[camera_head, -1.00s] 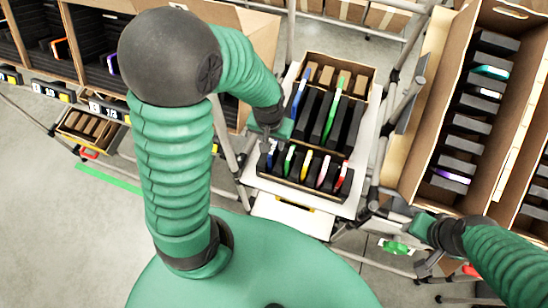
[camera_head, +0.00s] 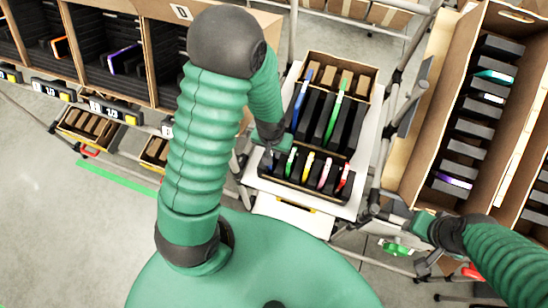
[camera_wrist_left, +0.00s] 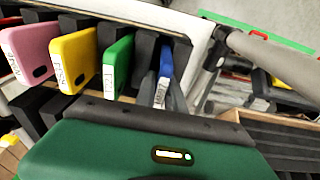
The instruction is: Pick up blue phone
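A small blue phone (camera_wrist_left: 166,62) stands upright in a dark slot in the left wrist view, with a white label on its lower part. It is at the left end of the front row in the head view, mostly hidden by my left gripper (camera_head: 269,148). The left gripper is right at this phone, its fingers close around or beside it; I cannot tell if they touch it. A longer blue item (camera_head: 302,98) stands in the back row. My right gripper (camera_head: 400,219) is at the right, away from the carton, its fingers unclear.
Green (camera_wrist_left: 117,62), yellow (camera_wrist_left: 73,60) and pink (camera_wrist_left: 29,52) phones stand beside the blue one. A red one (camera_head: 343,179) ends the row. The carton (camera_head: 345,62) sits on a white stand with metal posts. A large carton (camera_head: 425,145) is at the right, shelf bins (camera_head: 110,50) at the left.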

